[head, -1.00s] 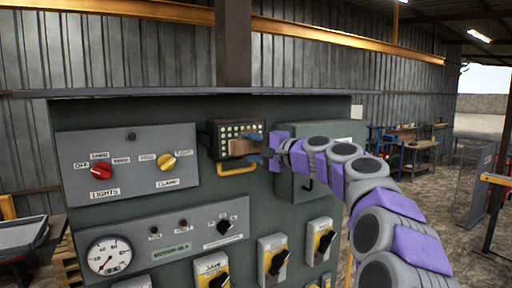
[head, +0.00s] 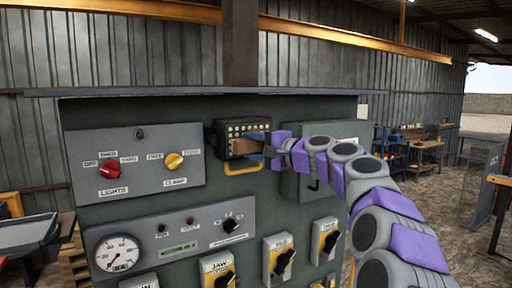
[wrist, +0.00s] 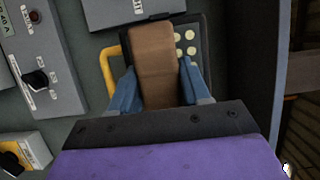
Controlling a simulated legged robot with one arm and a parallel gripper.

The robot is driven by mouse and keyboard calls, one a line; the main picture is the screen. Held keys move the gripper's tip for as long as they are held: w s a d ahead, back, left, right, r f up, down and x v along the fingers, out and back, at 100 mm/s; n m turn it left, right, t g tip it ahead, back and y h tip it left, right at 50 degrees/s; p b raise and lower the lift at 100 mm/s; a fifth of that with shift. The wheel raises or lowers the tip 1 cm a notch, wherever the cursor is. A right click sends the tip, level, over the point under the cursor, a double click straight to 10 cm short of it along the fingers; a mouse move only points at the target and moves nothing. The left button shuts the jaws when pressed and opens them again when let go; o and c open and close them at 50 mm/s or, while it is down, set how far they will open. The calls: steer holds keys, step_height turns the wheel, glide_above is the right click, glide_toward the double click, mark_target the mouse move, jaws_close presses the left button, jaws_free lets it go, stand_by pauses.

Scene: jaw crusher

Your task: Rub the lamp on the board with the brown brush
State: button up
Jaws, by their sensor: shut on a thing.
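The lamp (head: 240,130) is a black box with rows of pale round lights and a yellow handle, mounted on the grey-green board (head: 150,232). My gripper (head: 269,144) reaches in from the right and is shut on the brown brush (head: 246,147). The brush lies over the lower front of the lamp and hides part of its lights. In the wrist view the brush (wrist: 153,62) sits between the blue fingers of my gripper (wrist: 157,88), and the lamp (wrist: 190,62) shows behind it. I cannot tell whether brush and lamp touch.
A panel with a red knob (head: 110,170) and a yellow knob (head: 174,161) is left of the lamp. A gauge (head: 117,253) and several rotary switches are below. A grey box (head: 325,185) stands out from the board behind my arm.

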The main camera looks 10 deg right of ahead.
steer(key=shift+w+a, duration=0.3)
steer(key=shift+a, duration=0.25)
steer(key=shift+w+d, duration=0.1)
steer(key=shift+w+d+p, duration=0.2)
steer(key=shift+d+p, duration=0.05)
steer(key=shift+p, duration=0.1)
steer(key=shift+w+a, duration=0.15)
steer(key=shift+w, duration=0.05)
steer(key=shift+w+d+p, duration=0.3)
steer(key=shift+d+p, duration=0.25)
steer(key=shift+d, duration=0.5)
steer(key=shift+w+d+p, duration=0.25)
steer(key=shift+d+p, duration=0.3)
steer(key=shift+d, duration=0.45)
steer(key=d+p, duration=0.1)
steer(key=w+d+p, duration=0.1)
steer(key=d, duration=0.1)
steer(key=shift+w+d+p, duration=0.15)
steer(key=shift+p, duration=0.15)
